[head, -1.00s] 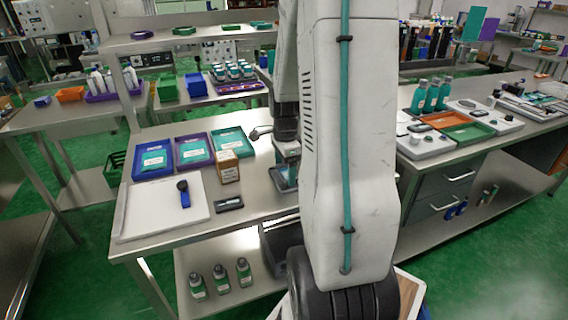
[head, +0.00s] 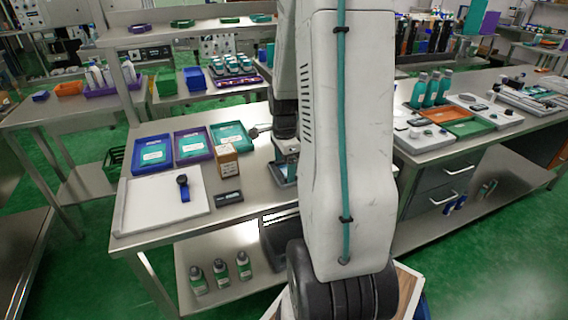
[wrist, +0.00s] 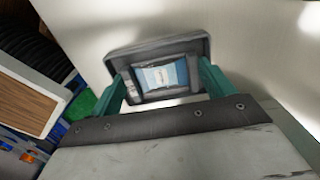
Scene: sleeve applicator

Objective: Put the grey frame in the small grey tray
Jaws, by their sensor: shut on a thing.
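In the wrist view my gripper (wrist: 161,72) has its two teal fingers closed on opposite sides of the grey frame (wrist: 196,69). A blue-and-white label shows in the frame's opening. The small grey tray (wrist: 150,47) lies behind the frame, its rim showing beyond the far side. Whether the frame touches the tray floor cannot be told. In the head view the tray (head: 284,180) is partly hidden by my arm, with my gripper (head: 288,158) over it; the frame cannot be made out there.
Blue (head: 153,154), purple (head: 193,146) and teal (head: 232,137) trays stand along the bench's back. A cardboard box (head: 228,160), a black device (head: 229,198) and a white board (head: 150,205) with a dark-blue tool (head: 184,187) lie left of my gripper.

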